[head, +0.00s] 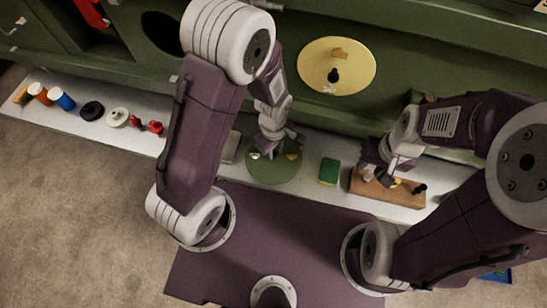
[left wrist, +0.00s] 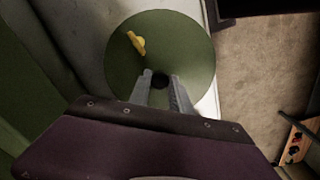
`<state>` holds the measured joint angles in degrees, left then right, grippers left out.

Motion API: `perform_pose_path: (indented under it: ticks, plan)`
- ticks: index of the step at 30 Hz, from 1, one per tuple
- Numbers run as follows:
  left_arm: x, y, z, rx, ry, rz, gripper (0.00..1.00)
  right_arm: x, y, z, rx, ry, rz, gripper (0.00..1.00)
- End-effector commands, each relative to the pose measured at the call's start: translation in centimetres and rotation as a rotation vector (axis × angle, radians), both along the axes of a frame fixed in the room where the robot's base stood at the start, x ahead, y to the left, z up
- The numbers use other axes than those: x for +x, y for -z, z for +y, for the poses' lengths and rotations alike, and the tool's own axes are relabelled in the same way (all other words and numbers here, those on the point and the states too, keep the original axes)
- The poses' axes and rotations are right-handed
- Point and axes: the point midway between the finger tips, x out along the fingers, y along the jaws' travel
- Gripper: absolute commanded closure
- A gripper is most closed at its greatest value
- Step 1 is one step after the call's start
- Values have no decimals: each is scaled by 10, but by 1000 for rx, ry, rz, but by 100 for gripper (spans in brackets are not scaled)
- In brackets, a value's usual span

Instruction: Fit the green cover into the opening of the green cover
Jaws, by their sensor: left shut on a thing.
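The green cover (head: 272,174) is a round disc with a yellow latch, over the white shelf below the green fuselage wall. My left gripper (head: 272,153) is above it, shut on its dark central knob; the left wrist view shows the fingers around the knob and the cover (left wrist: 185,40) face-on. I cannot tell if the cover touches the shelf. A dark round opening (head: 160,33) is in the wall at upper left, partly hidden by my left arm. My right gripper (head: 382,176) is over a wooden block; its fingers are unclear.
A yellow round cover (head: 315,68) sits on the wall right of centre. The shelf (head: 310,186) bears a green sponge (head: 329,171), a wooden block (head: 376,193), red and white items, a black disc (head: 92,110), and blue (head: 62,99) and orange (head: 40,93) containers.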

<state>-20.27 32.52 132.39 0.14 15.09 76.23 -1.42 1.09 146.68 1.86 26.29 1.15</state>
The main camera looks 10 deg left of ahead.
Motion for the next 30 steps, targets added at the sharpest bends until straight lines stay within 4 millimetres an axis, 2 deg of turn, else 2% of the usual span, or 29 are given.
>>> perform_pose_path:
  ticks: [17, 20, 26, 30]
  plan:
    - [0, -4, 0, -1, 0, -1, 100, 0, -4, 0, 0, 0, 0, 64]
    - [0, -14, 0, -1, 0, -1, 100, 0, -13, 0, 0, 0, 0, 64]
    - [1, -52, 0, 0, 0, -1, 100, 0, -49, 0, 0, 0, 0, 64]
    - [-24, -67, -21, 1, 8, -1, 100, 0, -62, 0, 0, 0, 0, 64]
